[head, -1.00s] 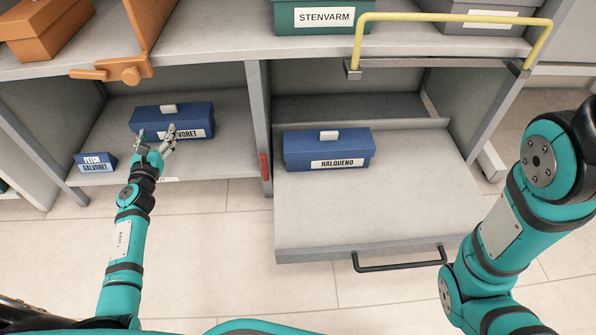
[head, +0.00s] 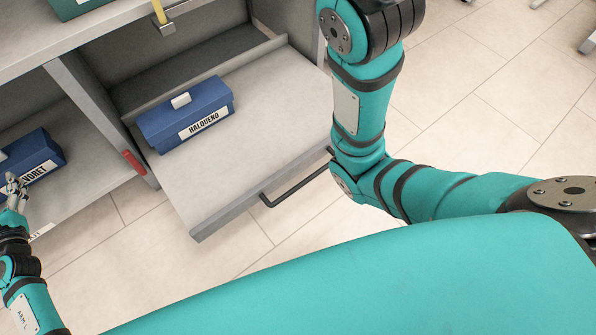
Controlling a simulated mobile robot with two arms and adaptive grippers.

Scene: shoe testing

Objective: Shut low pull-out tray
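The low pull-out tray (head: 255,128) is slid out of the grey cabinet and stands open above the floor. Its black bar handle (head: 297,182) runs along the front edge. A blue box labelled HALQUENO (head: 186,115) sits on the tray toward its back left. My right arm passes beside the handle's right end, which it partly hides; its gripper is out of the picture. My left gripper (head: 12,184) is at the far left, in front of another blue box (head: 36,152) in the neighbouring bay. Its fingers look spread and nothing shows between them.
A grey divider with a red tab (head: 133,162) separates the tray's bay from the left bay. A yellow bar (head: 158,12) and an upper shelf (head: 100,32) are above. Tiled floor (head: 480,115) lies clear on the right.

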